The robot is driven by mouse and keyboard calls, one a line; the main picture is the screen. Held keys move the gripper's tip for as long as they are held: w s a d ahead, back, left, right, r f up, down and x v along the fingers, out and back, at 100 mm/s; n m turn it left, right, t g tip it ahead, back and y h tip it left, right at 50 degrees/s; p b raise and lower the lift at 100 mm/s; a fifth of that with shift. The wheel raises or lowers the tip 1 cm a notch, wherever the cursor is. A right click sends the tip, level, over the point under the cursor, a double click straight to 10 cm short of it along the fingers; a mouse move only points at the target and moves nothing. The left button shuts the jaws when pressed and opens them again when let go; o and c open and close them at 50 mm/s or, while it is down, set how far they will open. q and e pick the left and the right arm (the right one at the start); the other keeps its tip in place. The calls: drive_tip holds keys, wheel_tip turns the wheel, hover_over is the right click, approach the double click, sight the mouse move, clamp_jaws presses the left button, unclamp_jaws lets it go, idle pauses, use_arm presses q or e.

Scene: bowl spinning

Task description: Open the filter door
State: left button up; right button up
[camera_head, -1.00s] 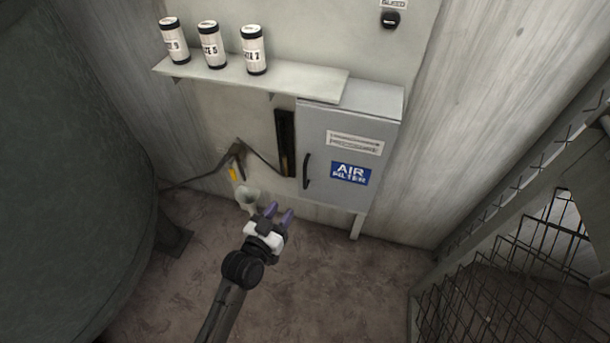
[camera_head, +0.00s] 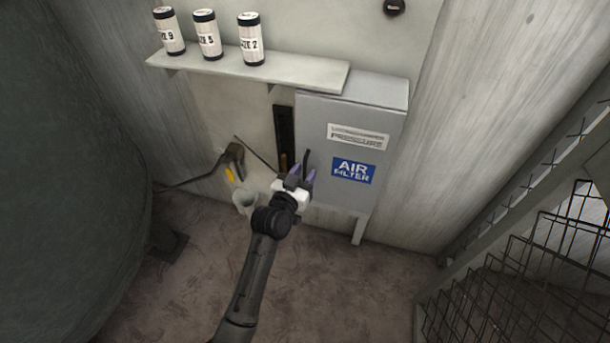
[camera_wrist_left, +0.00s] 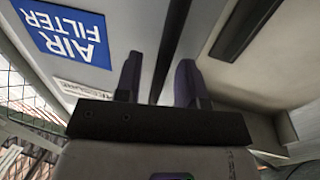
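The grey filter cabinet with its shut door (camera_head: 340,110) hangs on the wall in the head view. It carries a blue AIR FILTER label (camera_head: 353,170), also seen upside down in the left wrist view (camera_wrist_left: 68,35). The dark vertical door handle (camera_head: 307,158) is at the door's left edge, its lower part hidden by my gripper. My left gripper (camera_head: 302,175) is at the handle, fingers pointing up at it. In the left wrist view the fingers (camera_wrist_left: 160,80) are spread, with the handle bar (camera_wrist_left: 172,45) running between them. A gap shows on each side. My right gripper is not in view.
A shelf (camera_head: 240,73) with three labelled canisters (camera_head: 207,35) is above and left of the cabinet. A dark vertical slot (camera_head: 284,130) and a pale bowl-like cup (camera_head: 245,198) are left of the handle. A wire mesh barrier (camera_head: 510,270) stands at the right.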

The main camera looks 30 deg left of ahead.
use_arm(q)
drive_tip(key=shift+w, duration=0.2)
clamp_jaws()
idle(0.3)
